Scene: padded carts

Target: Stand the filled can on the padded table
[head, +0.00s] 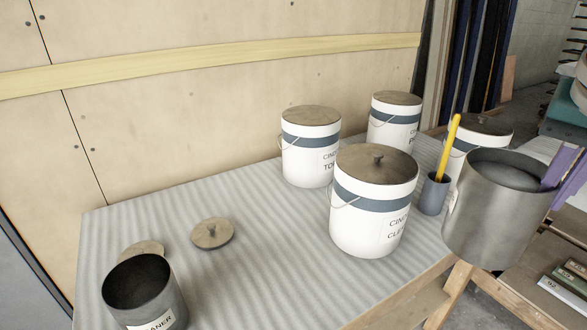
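The filled can (490,222) is a grey metal can, open at the top, with grey contents below its rim. It is upright at the right, over the right front edge of the padded table (270,240); I cannot tell whether it touches the table. My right gripper (557,172), with purple fingers, is at the can's right rim and appears shut on its wall. The far side of the grip is partly hidden. My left gripper is not in view.
White lidded tins (368,228) stand on the table's right half, one partly behind the can. A cup with a yellow stick (434,192) is beside the can. A dark open can (145,292) and loose lids (212,233) are at left. The middle front is clear.

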